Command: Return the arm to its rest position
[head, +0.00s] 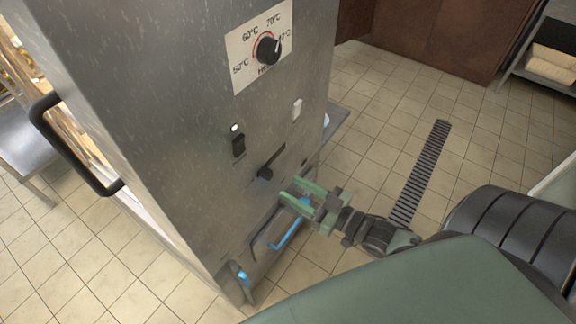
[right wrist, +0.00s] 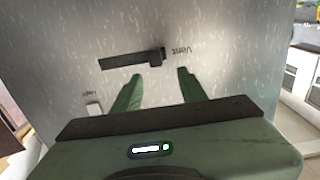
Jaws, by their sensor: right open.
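My right gripper (head: 287,194) is open and empty in the head view, in front of the lower part of a steel cabinet (head: 185,120). Its green fingers point at the cabinet panel, just right of and below a black vent slider (head: 265,173). In the right wrist view the two fingers (right wrist: 168,74) stand apart with nothing between them. The vent slider (right wrist: 135,59), labelled "Vent", is ahead of the fingertips; I cannot tell the exact gap to the panel. My left gripper is not in view.
The cabinet has a temperature dial (head: 267,48), a switch (head: 238,141), a black side handle (head: 72,150) and a blue-and-black handle (head: 287,234) close below my gripper. A dark floor grate (head: 420,172) lies to the right. The tiled floor there is otherwise mostly clear.

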